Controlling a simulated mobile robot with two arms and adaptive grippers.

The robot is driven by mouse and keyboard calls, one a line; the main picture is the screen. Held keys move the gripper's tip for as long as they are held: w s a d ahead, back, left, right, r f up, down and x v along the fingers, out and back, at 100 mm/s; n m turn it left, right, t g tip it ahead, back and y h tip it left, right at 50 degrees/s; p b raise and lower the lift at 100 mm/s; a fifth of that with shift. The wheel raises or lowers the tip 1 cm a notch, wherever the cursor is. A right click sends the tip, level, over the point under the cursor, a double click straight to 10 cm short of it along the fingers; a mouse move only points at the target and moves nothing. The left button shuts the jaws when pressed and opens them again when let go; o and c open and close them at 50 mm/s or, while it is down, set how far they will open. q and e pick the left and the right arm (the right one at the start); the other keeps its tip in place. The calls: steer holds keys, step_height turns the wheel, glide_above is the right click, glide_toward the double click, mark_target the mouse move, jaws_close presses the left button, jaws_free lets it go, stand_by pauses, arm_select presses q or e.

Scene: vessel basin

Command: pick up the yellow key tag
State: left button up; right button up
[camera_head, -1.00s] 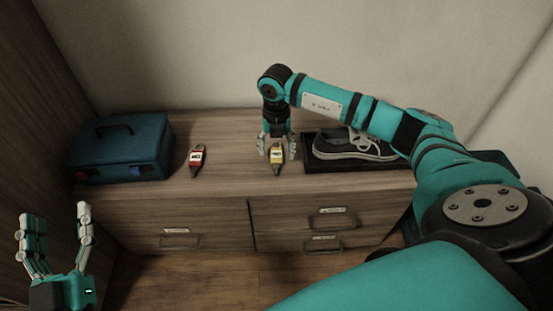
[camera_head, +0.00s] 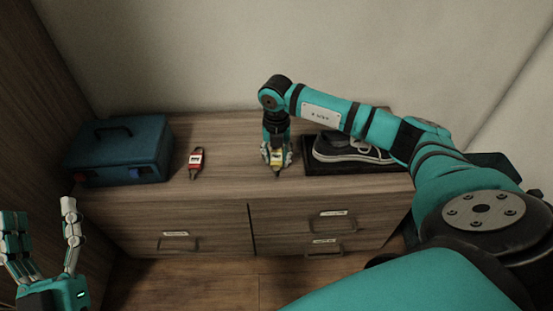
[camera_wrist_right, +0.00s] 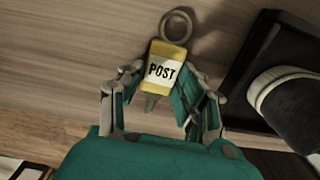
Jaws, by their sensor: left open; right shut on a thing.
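The yellow key tag (camera_head: 277,159) lies on the wooden cabinet top, left of the shoe tray. In the right wrist view the yellow key tag (camera_wrist_right: 165,69) shows a white "POST" label, a metal ring at its top and a key end pointing down. My right gripper (camera_head: 277,163) is shut on the tag, with a finger on each side, at the cabinet top; it also shows in the right wrist view (camera_wrist_right: 165,84). Whether the tag still touches the surface, I cannot tell. My left gripper (camera_head: 42,232) is open and empty at the lower left, in front of the cabinet.
A red key tag (camera_head: 195,161) lies on the cabinet top (camera_head: 230,150) to the left. A teal box with a handle (camera_head: 118,151) stands at the far left. A sneaker (camera_head: 345,148) sits in a dark tray (camera_head: 318,168) close to the right of my right gripper.

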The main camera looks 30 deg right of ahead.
mark_target(277, 159)
steer(key=shift+r, duration=0.1)
steer(key=shift+r, duration=0.15)
step_height(277, 159, up, 3)
steer(key=shift+r+p, duration=0.1)
steer(key=shift+p, duration=0.75)
steer(key=shift+s+a+r, duration=0.1)
steer(key=shift+s+a, duration=0.25)
steer(key=shift+a, duration=0.35)
steer(key=s+a, duration=0.1)
steer(key=s+a+p, duration=0.1)
steer(key=a, duration=0.1)
steer(key=s+a+p, duration=0.1)
steer(key=a, duration=0.1)
steer(key=shift+a+r, duration=0.25)
steer(key=shift+r, duration=0.05)
arm_select(q)
steer(key=s+a+f+g+y, duration=0.1)
steer(key=a+f+g+y, duration=0.1)
steer(key=f+g, duration=0.4)
steer(key=s+a+f+g+y+p, duration=0.1)
steer(key=f+g, duration=0.5)
steer(key=f, duration=0.6)
steer(key=shift+s+a+f+n+g+y, duration=0.3)
steer(key=shift+s+a+f+g+y, duration=0.1)
steer(key=shift+s+y, duration=0.35)
arm_select(e)
steer(key=s+a, duration=0.4)
steer(key=a, duration=0.3)
steer(key=shift+r, duration=0.3)
